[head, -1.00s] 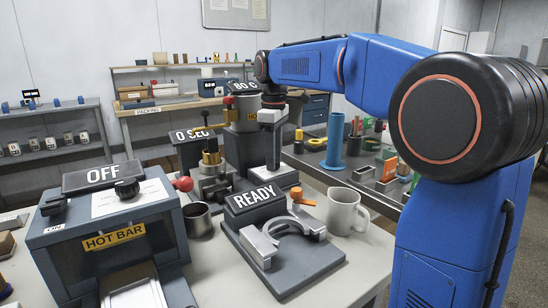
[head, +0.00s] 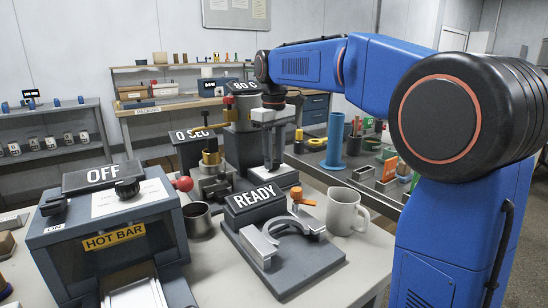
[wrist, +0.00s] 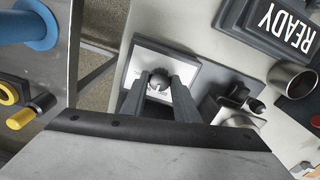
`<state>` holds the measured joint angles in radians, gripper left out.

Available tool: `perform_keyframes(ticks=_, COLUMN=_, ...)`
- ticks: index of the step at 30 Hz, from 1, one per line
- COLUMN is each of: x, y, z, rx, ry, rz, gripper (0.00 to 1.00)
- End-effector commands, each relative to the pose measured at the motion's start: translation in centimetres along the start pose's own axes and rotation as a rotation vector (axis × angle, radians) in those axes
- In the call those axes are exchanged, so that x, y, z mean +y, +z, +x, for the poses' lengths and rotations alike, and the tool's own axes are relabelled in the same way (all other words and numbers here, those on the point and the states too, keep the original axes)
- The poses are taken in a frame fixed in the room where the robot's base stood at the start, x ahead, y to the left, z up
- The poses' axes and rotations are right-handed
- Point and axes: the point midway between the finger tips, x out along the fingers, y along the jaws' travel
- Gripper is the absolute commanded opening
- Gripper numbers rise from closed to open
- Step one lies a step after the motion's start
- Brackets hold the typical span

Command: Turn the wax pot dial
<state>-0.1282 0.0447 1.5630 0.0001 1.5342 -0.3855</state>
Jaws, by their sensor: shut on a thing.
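The wax pot (head: 243,113) is a grey pot on a dark body, under a sign reading 80 C. Its dial (wrist: 160,77) is a small dark round knob on a white plate (wrist: 190,72) in the wrist view. My gripper (wrist: 160,88) points down with its two dark fingers on either side of the dial, shut on it. In the head view my gripper (head: 272,158) reaches down to the white plate (head: 285,180) in front of the pot. The dial is hidden there by the gripper.
A READY press (head: 290,262) stands in front, with a white mug (head: 346,210) to its right. The hot bar box (head: 105,235) reading OFF is at left. A steel cup (head: 198,219) and a 0 SEC stand (head: 192,146) are close by. A blue tube (head: 334,140) stands right.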

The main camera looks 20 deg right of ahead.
Motion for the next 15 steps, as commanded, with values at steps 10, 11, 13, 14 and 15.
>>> perform_keyframes(ticks=10, x=0.01, y=-0.01, z=-0.05, rx=0.001, ry=0.001, rz=0.27, gripper=0.05)
perform_keyframes(ticks=11, x=0.01, y=-0.01, z=-0.05, rx=0.001, ry=0.001, rz=0.288, gripper=0.05)
perform_keyframes(ticks=13, x=0.01, y=-0.01, z=-0.05, rx=0.001, ry=0.001, rz=0.326, gripper=0.05)
perform_keyframes(ticks=14, x=0.01, y=-0.01, z=-0.05, rx=0.001, ry=0.001, rz=0.341, gripper=0.05)
perform_keyframes(ticks=15, x=0.01, y=-0.02, z=-0.05, rx=0.001, ry=0.001, rz=0.359, gripper=0.05)
